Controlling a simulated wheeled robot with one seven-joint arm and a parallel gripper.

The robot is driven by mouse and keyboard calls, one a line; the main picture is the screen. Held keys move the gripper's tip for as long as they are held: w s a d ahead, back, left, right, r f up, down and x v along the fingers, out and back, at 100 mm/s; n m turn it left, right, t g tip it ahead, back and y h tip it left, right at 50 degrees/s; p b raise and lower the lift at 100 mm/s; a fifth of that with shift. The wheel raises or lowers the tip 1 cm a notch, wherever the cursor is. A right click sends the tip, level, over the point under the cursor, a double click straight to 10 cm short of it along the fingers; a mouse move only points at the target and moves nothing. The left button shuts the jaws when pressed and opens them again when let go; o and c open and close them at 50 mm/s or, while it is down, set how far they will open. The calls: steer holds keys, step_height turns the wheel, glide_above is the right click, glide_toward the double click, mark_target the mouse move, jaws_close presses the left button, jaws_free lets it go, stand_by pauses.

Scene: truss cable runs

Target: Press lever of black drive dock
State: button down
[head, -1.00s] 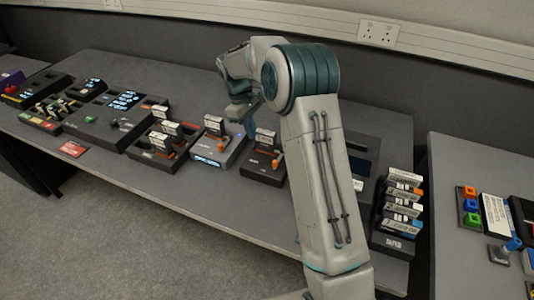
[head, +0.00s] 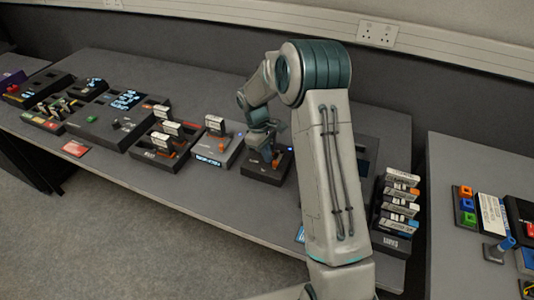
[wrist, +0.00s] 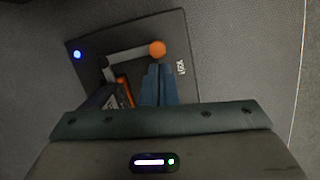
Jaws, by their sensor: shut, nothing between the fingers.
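The black drive dock (head: 262,177) sits on the table to the left of my arm in the head view. It fills the upper middle of the wrist view (wrist: 90,50). Its grey lever (wrist: 128,53) ends in an orange ball knob (wrist: 157,48). A blue light (wrist: 77,55) glows at one corner of the dock. My gripper (wrist: 158,68) is shut and empty, with its blue fingertips right beside the knob. I cannot tell whether they touch it. A drive with an orange part (wrist: 124,90) stands in the dock, partly hidden by my gripper.
A grey dock (head: 215,150) with a drive stands just left, and a black multi-slot dock (head: 155,160) beyond it. A rack of labelled drives (head: 398,210) is right of my arm. The table front (head: 190,200) is clear.

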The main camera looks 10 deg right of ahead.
steer(key=shift+s+d+n, duration=0.25)
steer(key=shift+s+n, duration=0.1)
steer(key=shift+n, duration=0.35)
steer(key=shift+s+d+n+t+b, duration=0.3)
steer(key=shift+s+d+n+b, duration=0.1)
steer(key=shift+n, duration=0.4)
steer(key=d+n, duration=0.1)
steer(key=s+n, duration=0.1)
steer(key=n, duration=0.1)
steer(key=shift+s+d+t+h, duration=0.2)
steer(key=shift+d+t+h, duration=0.15)
steer(key=shift+t+h, duration=0.05)
steer(key=d+n, duration=0.1)
steer(key=d+n+p, duration=0.1)
steer(key=n, duration=0.1)
steer(key=n+t, duration=0.1)
steer(key=n, duration=0.1)
steer(key=shift+s+d, duration=0.35)
steer(key=shift+d, duration=0.05)
steer(key=shift+d+p, duration=0.3)
steer(key=shift+d, duration=0.15)
steer(key=a, duration=0.2)
steer(key=s+a, duration=0.1)
steer(key=a, duration=0.1)
steer(key=shift+a+r+b, duration=0.15)
steer(key=shift+b, duration=0.15)
steer(key=v, duration=0.9)
steer(key=shift+r, duration=0.4)
